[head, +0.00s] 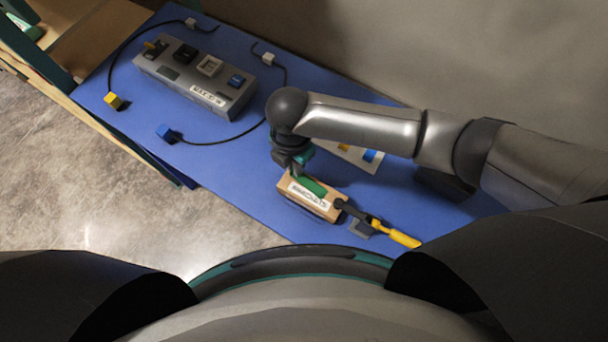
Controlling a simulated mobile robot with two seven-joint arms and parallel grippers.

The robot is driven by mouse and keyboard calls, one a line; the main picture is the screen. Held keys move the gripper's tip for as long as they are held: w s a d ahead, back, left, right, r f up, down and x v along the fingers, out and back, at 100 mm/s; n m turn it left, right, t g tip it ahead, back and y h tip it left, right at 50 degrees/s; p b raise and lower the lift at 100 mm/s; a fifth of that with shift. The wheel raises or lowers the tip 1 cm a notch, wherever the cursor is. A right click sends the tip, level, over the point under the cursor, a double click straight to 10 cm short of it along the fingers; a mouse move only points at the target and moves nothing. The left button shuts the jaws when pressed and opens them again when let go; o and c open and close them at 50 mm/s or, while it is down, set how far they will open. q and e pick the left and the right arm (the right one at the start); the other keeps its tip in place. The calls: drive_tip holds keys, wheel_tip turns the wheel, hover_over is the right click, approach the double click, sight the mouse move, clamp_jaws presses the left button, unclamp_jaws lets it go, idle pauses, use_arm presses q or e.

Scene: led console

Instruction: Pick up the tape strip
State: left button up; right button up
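A green strip (312,187), which looks like the tape strip, lies on top of a small wooden box (311,208) with a white printed label on its near side. The box stands on the blue table right of the middle of the head view. My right gripper (295,173) points down at the far left end of the green strip, very close to it. Whether it touches the strip I cannot tell. Its fingers are small and dark, and their gap does not show. My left gripper is not in view.
A black tool with a yellow handle (403,238) lies right of the box. A grey console (196,78) with black cables, a yellow plug (113,100) and a blue plug (165,132) is at left. The table (225,170) is bare left of the box.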

clamp_jaws()
idle(1.1)
drive_tip(key=shift+r, duration=0.1)
wheel_tip(320, 180, up, 24)
drive_tip(key=p, duration=0.4)
idle(0.5)
